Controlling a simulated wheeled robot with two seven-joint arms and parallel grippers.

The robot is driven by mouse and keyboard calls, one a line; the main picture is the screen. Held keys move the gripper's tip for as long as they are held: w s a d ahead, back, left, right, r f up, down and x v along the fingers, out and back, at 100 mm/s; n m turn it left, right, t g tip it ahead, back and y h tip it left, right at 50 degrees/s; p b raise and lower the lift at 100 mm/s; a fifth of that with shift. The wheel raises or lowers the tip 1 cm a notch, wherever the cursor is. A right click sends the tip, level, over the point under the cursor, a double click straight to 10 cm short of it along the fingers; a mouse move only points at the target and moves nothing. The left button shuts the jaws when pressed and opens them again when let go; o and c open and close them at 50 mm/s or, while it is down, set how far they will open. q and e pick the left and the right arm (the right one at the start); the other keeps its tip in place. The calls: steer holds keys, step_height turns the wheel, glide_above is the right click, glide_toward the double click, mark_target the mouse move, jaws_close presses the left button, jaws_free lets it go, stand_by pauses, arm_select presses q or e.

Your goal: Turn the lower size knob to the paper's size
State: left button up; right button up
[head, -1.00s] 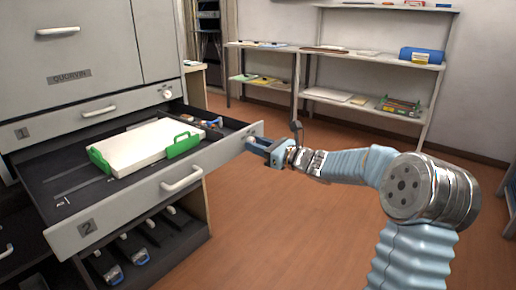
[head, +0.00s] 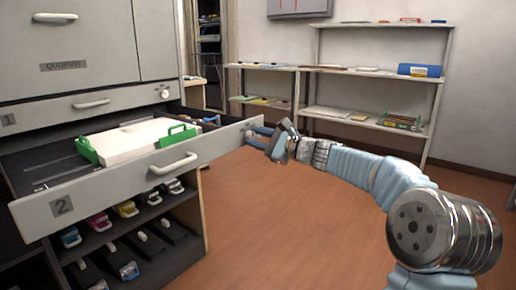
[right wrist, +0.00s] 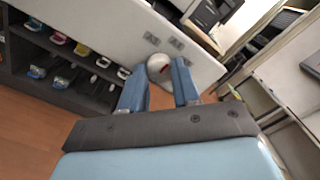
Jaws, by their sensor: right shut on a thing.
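The lower size knob (right wrist: 158,65) is a pale round knob with a small red mark, at the right end of the front of drawer 2 (head: 120,187). My right gripper (head: 258,136) is shut on it; the right wrist view shows its blue fingers (right wrist: 160,88) on either side of the knob. Small grey marked plates (right wrist: 176,43) sit on the drawer front around the knob; their text is too small to read. The paper (head: 130,139) is a white stack between green guides in the open drawer. My left gripper is not in view.
An upper knob (head: 165,93) sits on closed drawer 1 (head: 85,104). Below drawer 2, a dark rack (head: 150,250) holds several coloured toner cartridges. Shelves (head: 330,70) stand at the back wall. The brown floor (head: 270,220) between is clear.

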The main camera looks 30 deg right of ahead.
steer(key=shift+f+n+b, duration=0.1)
steer(key=shift+n+b, duration=0.2)
steer(key=shift+n, duration=0.1)
steer(key=o, duration=1.1)
steer(key=shift+c, duration=0.2)
steer(key=v, duration=1.3)
steer(key=shift+s, duration=0.4)
steer(key=shift+d, duration=0.15)
